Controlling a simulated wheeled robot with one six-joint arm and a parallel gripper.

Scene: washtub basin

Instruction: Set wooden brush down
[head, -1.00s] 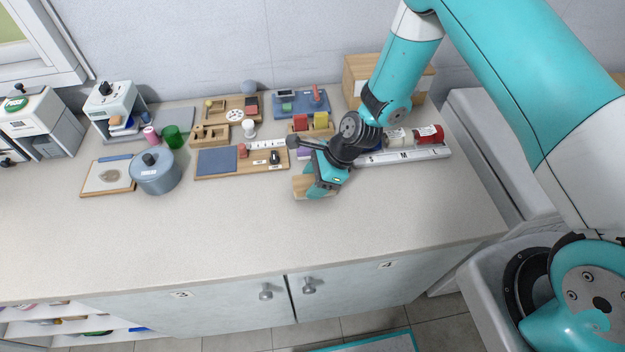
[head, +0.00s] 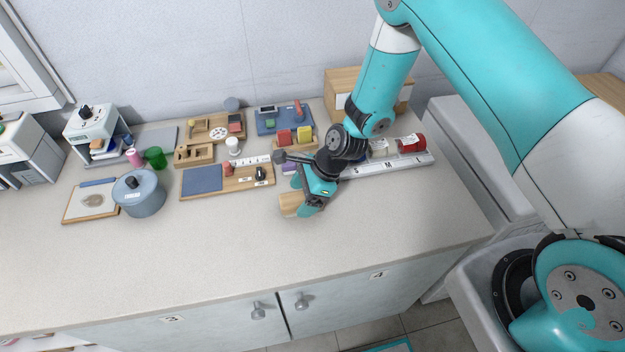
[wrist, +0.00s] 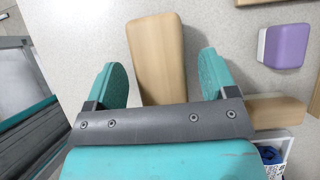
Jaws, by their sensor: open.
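The wooden brush (head: 290,204) is a pale wooden block on the front part of the worktop, partly hidden by my gripper in the head view. In the wrist view the brush (wrist: 157,48) lies between my fingers, with a gap on each side. My gripper (head: 299,196) is open around it and low over the worktop. Its two teal fingers also show in the wrist view (wrist: 160,78). The brush appears to rest flat on the worktop; its underside is hidden.
A purple-and-white block (wrist: 285,46) sits to the right in the wrist view, near another wooden piece (wrist: 275,112). Behind my gripper is a white strip with letters (head: 405,165). A blue-grey pot (head: 140,194) stands left. The worktop's front is clear.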

